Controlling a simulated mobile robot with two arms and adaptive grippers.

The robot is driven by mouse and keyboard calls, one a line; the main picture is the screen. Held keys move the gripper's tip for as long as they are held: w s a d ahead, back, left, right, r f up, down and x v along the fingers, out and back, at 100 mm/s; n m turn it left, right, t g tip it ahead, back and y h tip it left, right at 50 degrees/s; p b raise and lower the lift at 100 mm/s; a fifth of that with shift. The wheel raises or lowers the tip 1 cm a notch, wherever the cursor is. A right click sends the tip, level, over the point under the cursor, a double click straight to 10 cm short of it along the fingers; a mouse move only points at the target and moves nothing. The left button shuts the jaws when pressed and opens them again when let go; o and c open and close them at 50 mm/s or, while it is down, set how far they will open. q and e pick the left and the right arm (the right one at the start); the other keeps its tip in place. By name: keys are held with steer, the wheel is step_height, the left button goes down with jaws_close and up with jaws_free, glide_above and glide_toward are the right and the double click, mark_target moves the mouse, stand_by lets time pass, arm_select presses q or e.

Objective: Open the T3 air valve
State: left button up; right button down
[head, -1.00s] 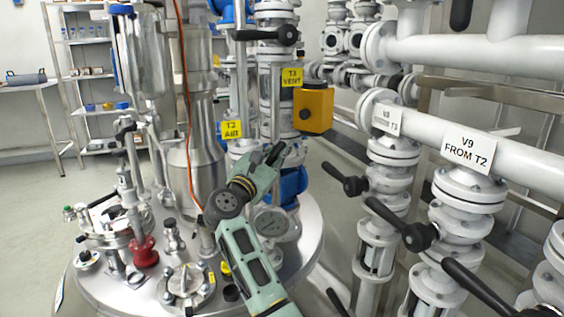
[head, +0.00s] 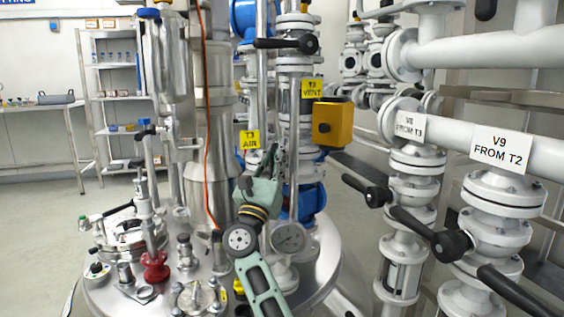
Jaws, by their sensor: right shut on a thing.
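The yellow T3 AIR label (head: 249,140) hangs on the piping above the steel vessel lid, left of the yellow T3 VENT label (head: 312,90). My right gripper (head: 270,156) points up, just right of and below the T3 AIR label, in front of the pipes. Its fingers are shut on a small part there, by its place the T3 air valve handle; the gripper hides most of it. My left gripper is out of view.
A yellow box (head: 335,123) sits right of my gripper. A black lever (head: 287,43) is above. White pipes with a V9 label (head: 502,149) fill the right.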

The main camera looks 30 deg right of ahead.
steer(key=shift+w+a+f+n+t+y, duration=0.1)
steer(key=shift+w+a+n+t+y, duration=0.15)
steer(key=shift+a+n+t, duration=0.45)
steer(key=c, duration=1.6)
jaws_free()
steer(key=shift+c, duration=0.2)
steer(key=shift+s+g, duration=0.1)
steer(key=shift+g, duration=0.2)
steer(key=v, duration=1.2)
steer(key=shift+d+f, duration=0.1)
